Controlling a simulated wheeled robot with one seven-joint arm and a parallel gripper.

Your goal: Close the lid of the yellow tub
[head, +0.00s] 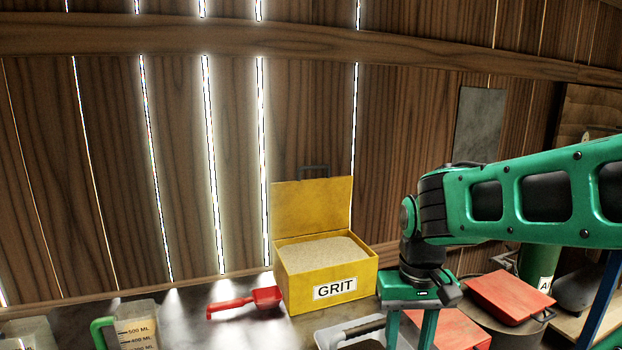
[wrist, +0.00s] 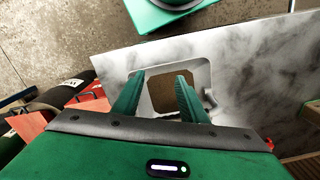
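The yellow tub (head: 297,290) labelled GRIT stands on the worktop near the plank wall, filled with pale grit. Its lid (head: 312,205) is open and stands upright at the tub's back edge, with a dark handle at the top. My gripper (head: 409,332) points down to the right of and in front of the tub, apart from it. In the wrist view, my gripper (wrist: 161,82) has its two green fingers spread with nothing held between them. The tub is not recognisable in the wrist view.
A red scoop (head: 243,302) lies left of the tub. A measuring jug (head: 128,328) with a green handle stands at the front left. A pale-rimmed tray (head: 330,334) is in front of the tub; red boxes (head: 510,294) are to the right. The wall is close behind the lid.

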